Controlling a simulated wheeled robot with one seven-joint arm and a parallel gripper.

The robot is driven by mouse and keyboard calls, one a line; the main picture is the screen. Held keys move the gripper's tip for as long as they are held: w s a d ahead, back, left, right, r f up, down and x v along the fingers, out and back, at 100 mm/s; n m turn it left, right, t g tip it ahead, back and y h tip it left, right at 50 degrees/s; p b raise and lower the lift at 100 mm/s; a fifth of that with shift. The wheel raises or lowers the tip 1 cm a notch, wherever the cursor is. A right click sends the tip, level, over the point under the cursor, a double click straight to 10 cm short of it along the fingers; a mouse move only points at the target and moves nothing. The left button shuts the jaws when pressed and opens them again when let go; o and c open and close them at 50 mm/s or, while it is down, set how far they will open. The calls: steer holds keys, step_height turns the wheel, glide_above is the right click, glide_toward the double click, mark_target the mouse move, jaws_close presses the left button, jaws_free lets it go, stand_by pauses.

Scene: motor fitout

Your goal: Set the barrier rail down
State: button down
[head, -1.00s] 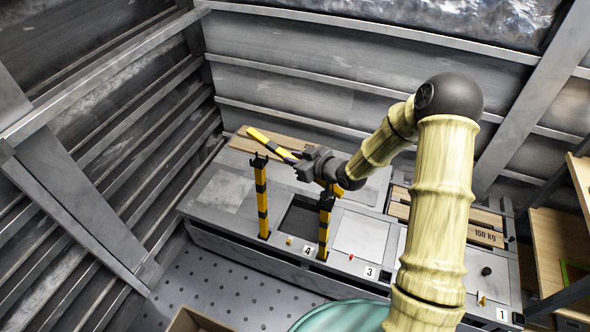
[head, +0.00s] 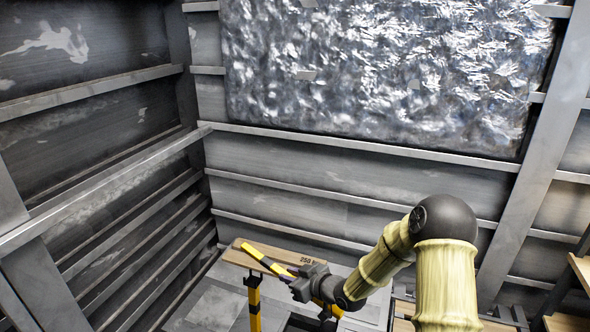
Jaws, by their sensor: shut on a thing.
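The barrier rail (head: 254,253) is a yellow and black striped bar, slanting from upper left to lower right in the head view. My gripper (head: 299,286) is shut on it near its middle, and hides part of it. Two striped upright posts with dark forked tops stand below: the left post (head: 254,306) and the right post (head: 327,321), cut off by the lower edge. The rail's far end reaches up and left past the left post's top. It lies at an angle to the line of the posts. I cannot tell whether it touches either post.
A wooden board (head: 270,258) marked "250" lies behind the rail on the grey bench (head: 212,302). Ribbed metal walls close in the left and back, with a crinkled silvery panel (head: 380,70) above. Wooden shelving (head: 582,268) stands at the right edge.

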step_height(320, 180, up, 10)
steer(key=p, duration=0.9)
